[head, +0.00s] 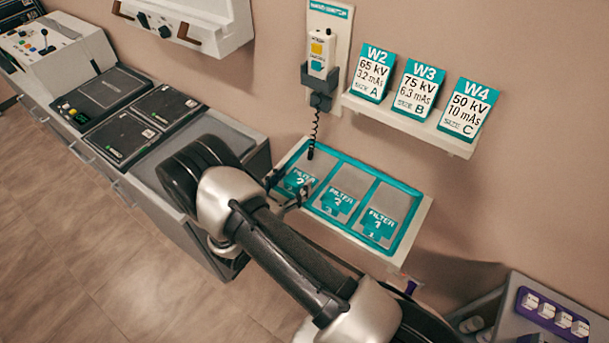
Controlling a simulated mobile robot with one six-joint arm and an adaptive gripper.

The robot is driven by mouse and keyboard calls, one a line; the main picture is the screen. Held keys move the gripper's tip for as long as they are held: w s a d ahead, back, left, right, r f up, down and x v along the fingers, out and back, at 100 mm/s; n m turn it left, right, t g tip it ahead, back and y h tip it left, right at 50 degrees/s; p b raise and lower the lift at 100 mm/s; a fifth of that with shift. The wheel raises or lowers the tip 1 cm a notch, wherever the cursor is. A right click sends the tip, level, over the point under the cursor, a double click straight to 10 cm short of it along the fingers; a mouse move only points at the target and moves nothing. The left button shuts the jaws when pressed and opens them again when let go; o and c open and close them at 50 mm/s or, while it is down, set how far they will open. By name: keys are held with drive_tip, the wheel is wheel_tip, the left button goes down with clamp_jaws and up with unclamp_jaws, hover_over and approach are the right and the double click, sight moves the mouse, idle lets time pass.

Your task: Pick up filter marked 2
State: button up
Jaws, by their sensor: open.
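A teal-rimmed tray (408,243) on a wall shelf has three compartments, each with a grey plate bearing a teal "FILTER" label. The right filter (381,223) seems to read 1. The digits on the left filter (299,181) and the middle filter (338,202) are too small to read surely; the left one looks like a 2. My gripper (288,189) is open at the tray's near left edge, close to the left filter. My arm hides part of the gripper. I cannot tell its height or whether it touches anything.
A hand switch (319,55) hangs on the wall, its coiled cord (314,130) dangling over the tray's left end. Cards W2, W3 and W4 stand on a shelf (408,124) above. A counter (183,133) with dark panels lies left. A purple rack (551,312) is lower right.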

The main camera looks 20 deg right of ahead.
drive_tip(key=c, duration=1.2)
drive_tip(key=shift+r, duration=0.1)
